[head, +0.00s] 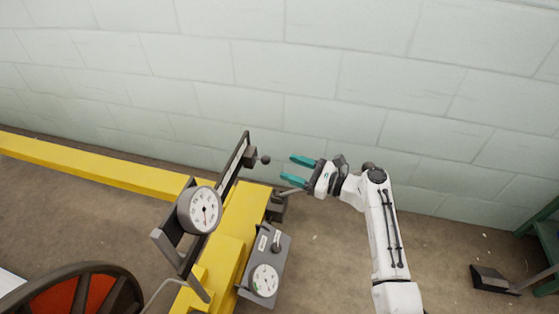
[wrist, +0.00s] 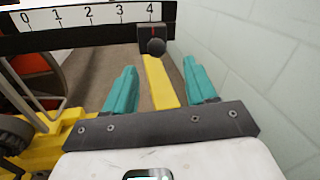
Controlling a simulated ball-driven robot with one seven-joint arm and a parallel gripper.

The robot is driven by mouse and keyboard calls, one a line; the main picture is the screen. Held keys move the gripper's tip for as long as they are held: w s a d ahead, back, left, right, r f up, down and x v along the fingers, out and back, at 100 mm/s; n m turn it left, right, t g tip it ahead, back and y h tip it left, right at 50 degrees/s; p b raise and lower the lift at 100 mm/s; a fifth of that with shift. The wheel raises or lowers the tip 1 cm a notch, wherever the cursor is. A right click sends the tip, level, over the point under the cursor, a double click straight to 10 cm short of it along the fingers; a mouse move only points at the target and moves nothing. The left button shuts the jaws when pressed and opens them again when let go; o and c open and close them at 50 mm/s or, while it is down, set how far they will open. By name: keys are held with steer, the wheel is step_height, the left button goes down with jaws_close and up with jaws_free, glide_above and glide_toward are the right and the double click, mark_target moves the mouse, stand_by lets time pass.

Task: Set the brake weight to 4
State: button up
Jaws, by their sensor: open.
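The brake weight (head: 250,157) is a dark block with a round knob on the slanted lever arm in the head view. In the wrist view the weight (wrist: 165,34) sits at the right end of the white scale (wrist: 75,17), which is numbered 0 to 4. Its red mark is just below the 4, closely lined up with it. My gripper (head: 288,168) is open, with teal fingers pointing at the knob and a gap between them. In the wrist view the fingers (wrist: 159,72) are apart and empty, with the knob beyond them.
A round dial gauge (head: 202,209) stands on the yellow frame (head: 225,245), left of the lever. A grey box (head: 270,258) with a second dial is below. A red and dark wheel (head: 78,292) is at lower left. A pale block wall (head: 340,85) is behind.

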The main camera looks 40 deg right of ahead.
steer(key=v, duration=0.3)
steer(key=shift+s+d, duration=0.1)
steer(key=shift+s, duration=0.2)
stand_by(0.3)
steer(key=s+a+f+n+g+h, duration=0.2)
steer(key=s+a+f+n+g, duration=0.4)
steer(key=s+n, duration=0.35)
steer(key=s+a+f+n+g+h, duration=0.2)
steer(key=s+a+f+n+g, duration=0.35)
steer(key=s+n, duration=0.4)
steer(key=s+d+r+n+g+h, duration=0.1)
steer(key=s+r+n+g+h, duration=0.1)
steer(key=s+n+h, duration=0.3)
steer(key=s+d+r+n+g, duration=0.1)
steer(key=s+r+n, duration=0.1)
steer(key=s+n, duration=0.35)
step_height(320, 180, up, 21)
steer(key=s+m+p, duration=0.1)
steer(key=m+p, duration=0.1)
steer(key=p, duration=1.9)
steer(key=shift+s, duration=0.2)
